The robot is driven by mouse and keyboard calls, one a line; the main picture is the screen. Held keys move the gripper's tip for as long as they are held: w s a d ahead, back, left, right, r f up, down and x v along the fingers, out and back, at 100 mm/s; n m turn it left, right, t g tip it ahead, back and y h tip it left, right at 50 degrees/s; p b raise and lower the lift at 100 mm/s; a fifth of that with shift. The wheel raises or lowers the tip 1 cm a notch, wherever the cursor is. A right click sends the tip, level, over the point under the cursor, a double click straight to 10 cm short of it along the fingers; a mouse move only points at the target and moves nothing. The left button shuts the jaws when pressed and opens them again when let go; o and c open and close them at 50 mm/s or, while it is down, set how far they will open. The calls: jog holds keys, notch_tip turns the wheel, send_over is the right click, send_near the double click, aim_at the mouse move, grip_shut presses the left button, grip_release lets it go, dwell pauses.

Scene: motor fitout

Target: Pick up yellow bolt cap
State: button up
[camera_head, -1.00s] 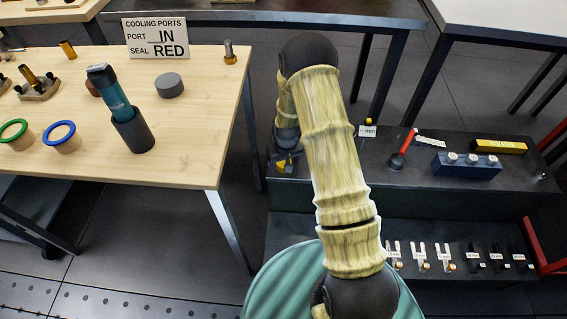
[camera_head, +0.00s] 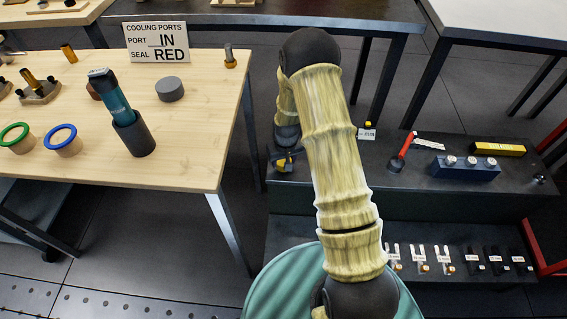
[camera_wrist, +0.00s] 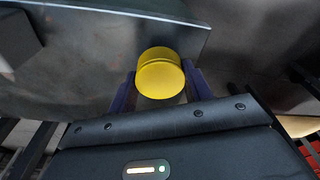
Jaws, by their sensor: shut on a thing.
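A round yellow bolt cap (camera_wrist: 158,73) is between the two dark blue fingers of my gripper (camera_wrist: 159,80) in the wrist view. The fingers are shut on its sides. In the head view my gripper (camera_head: 284,162) is small and partly hidden by my arm, at the left end of the dark shelf's top. A bit of yellow shows there. The wrist view shows a grey metal surface behind the cap; I cannot tell whether the cap touches it.
A second small yellow piece (camera_head: 368,124) stands by a white label on the dark shelf (camera_head: 330,165). A red-handled tool (camera_head: 404,150), a blue block (camera_head: 466,168) and a yellow-and-black box (camera_head: 498,148) are further right. A wooden table (camera_head: 190,130) with several parts is at left.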

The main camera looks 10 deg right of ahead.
aim_at(284, 161)
notch_tip(284, 161, up, 8)
jog(key=shift+f+p, duration=0.2)
jog(key=shift+p, duration=0.5)
jog(key=shift+m, duration=0.5)
jog(key=s, duration=0.1)
jog(key=s+r, duration=0.2)
jog(key=s, duration=0.1)
jog(key=shift+r, duration=0.25)
